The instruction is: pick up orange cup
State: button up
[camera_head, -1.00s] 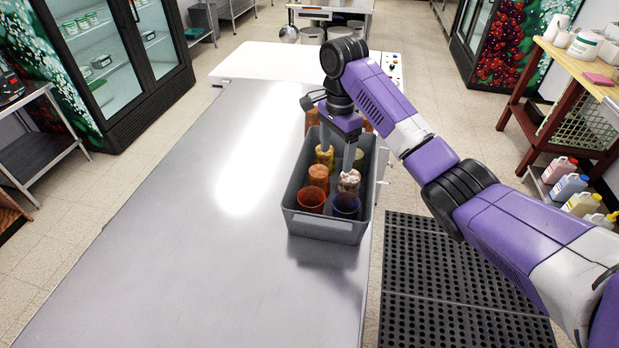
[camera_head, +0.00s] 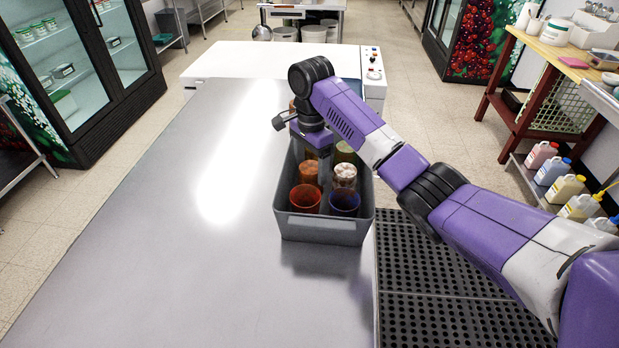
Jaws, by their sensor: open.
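A grey bin (camera_head: 321,231) stands on the steel table and holds several cups. An orange cup (camera_head: 309,170) is in its left row, partly covered by my gripper (camera_head: 303,165). Another cup, red-orange (camera_head: 305,199), stands upright in the near left corner. My gripper is open and points down over the left side of the bin. One finger shows near the left wall, the other over the cups. Whether it touches a cup cannot be told. The cups at the far end are mostly hidden behind my gripper and wrist.
A white-patterned cup (camera_head: 344,176) and a dark blue cup (camera_head: 345,203) are in the right row, with a green-yellow cup (camera_head: 346,152) behind. The steel table (camera_head: 170,240) is clear left of the bin. A black perforated mat (camera_head: 440,290) lies at right.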

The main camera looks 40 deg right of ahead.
jog(key=shift+a+f, duration=0.15)
jog(key=shift+f, duration=1.95)
jog(key=shift+c, duration=0.2)
jog(key=c, duration=1.1)
jog(key=shift+r, duration=0.15)
